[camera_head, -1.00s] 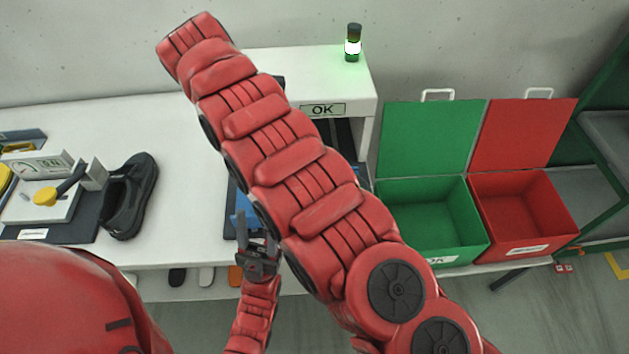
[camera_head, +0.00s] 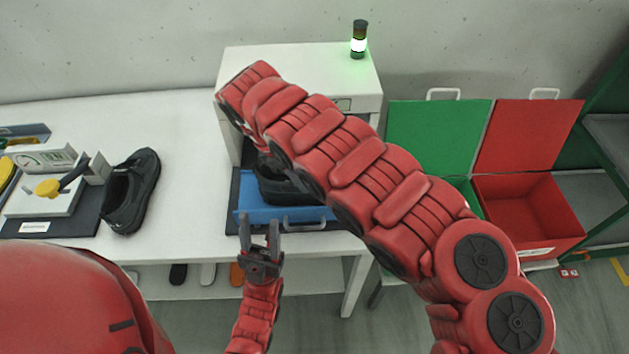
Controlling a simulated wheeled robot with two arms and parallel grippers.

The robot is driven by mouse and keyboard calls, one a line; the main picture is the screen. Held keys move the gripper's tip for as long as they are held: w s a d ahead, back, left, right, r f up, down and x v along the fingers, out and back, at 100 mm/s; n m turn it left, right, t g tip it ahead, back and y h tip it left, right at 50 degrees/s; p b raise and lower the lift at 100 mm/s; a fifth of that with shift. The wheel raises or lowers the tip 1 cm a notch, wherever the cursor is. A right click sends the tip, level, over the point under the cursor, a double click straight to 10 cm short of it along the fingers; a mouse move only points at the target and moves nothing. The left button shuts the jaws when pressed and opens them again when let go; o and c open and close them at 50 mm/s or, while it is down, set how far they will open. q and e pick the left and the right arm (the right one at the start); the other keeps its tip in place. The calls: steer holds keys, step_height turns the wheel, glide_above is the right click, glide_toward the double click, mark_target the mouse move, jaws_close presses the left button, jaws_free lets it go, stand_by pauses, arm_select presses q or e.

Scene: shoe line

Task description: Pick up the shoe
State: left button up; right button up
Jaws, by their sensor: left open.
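A black shoe (camera_head: 131,192) lies on the white table at the left, next to a dark mat. A second dark shoe (camera_head: 279,188) sits on the blue tray (camera_head: 262,215) under the white machine, partly hidden by my right arm. My left gripper (camera_head: 259,221) points up the picture with its two fingers apart and nothing between them. In the picture it is at the front edge of the blue tray, below the second shoe and right of the black shoe. My right arm crosses the middle of the view, and its gripper cannot be made out.
The white machine (camera_head: 298,62) carries a lamp (camera_head: 359,40) lit green. A green box lid (camera_head: 437,135) and an open red box (camera_head: 528,211) are at the right. A fixture with a yellow-knobbed lever (camera_head: 47,188) stands at the far left. The white table (camera_head: 190,150) is clear mid-left.

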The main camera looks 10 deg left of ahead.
mark_target(312, 200)
steer(key=shift+d+f+p, duration=0.25)
steer(key=shift+p, duration=0.2)
steer(key=p+x, duration=0.2)
steer(key=x, duration=0.2)
steer(key=shift+r, duration=0.1)
steer(key=shift+d+f, duration=0.1)
steer(key=shift+f, duration=0.25)
jaws_close()
stand_by(0.6)
